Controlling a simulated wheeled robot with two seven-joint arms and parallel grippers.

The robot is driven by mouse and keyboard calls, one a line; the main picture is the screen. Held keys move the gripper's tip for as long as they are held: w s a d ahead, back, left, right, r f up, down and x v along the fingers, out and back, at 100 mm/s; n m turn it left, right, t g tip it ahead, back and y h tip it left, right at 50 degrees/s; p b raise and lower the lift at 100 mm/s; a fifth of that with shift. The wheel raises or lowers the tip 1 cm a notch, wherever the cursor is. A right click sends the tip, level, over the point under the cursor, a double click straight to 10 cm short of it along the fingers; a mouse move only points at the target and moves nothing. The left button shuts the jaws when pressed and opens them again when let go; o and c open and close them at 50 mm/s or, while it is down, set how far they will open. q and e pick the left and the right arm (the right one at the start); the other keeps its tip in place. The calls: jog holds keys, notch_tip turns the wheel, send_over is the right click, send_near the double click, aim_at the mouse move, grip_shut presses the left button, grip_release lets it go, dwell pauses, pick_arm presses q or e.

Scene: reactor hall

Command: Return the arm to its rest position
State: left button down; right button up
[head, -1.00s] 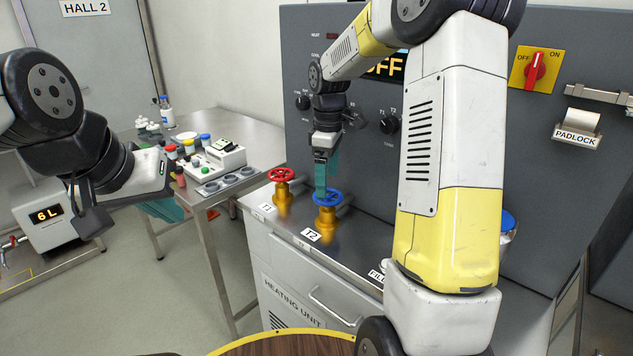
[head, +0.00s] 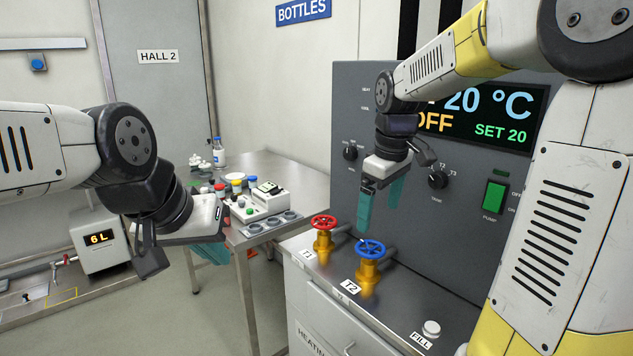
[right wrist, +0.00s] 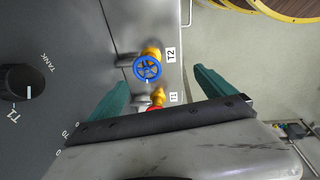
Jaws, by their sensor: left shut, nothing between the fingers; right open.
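My right gripper (head: 378,210) is open and empty, above the heating unit's top and just above the blue T2 handwheel (head: 370,249), apart from it. In the right wrist view, its teal fingers (right wrist: 163,80) stand wide apart, with the blue wheel (right wrist: 147,67) seen beyond them. My left gripper (head: 210,254) is at the left, in front of the side bench, mostly hidden behind its own wrist. It is shut and empty. The right arm reaches in from the right side of the head view, bent at the elbow.
The red T1 handwheel (head: 324,222) stands left of T2. Behind is the grey panel with knobs (head: 438,180), a green pump switch (head: 495,197) and a display (head: 485,112) reading 20 °C. The side bench (head: 276,165) holds bottles and a small instrument. Floor between is free.

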jog(key=s+a+r+m+t+y, duration=0.1)
jog(key=s+m+t, duration=0.3)
jog(key=s, duration=1.2)
jog(key=m, duration=0.4)
jog(key=shift+s+y, duration=0.35)
jog(key=shift+y, duration=0.05)
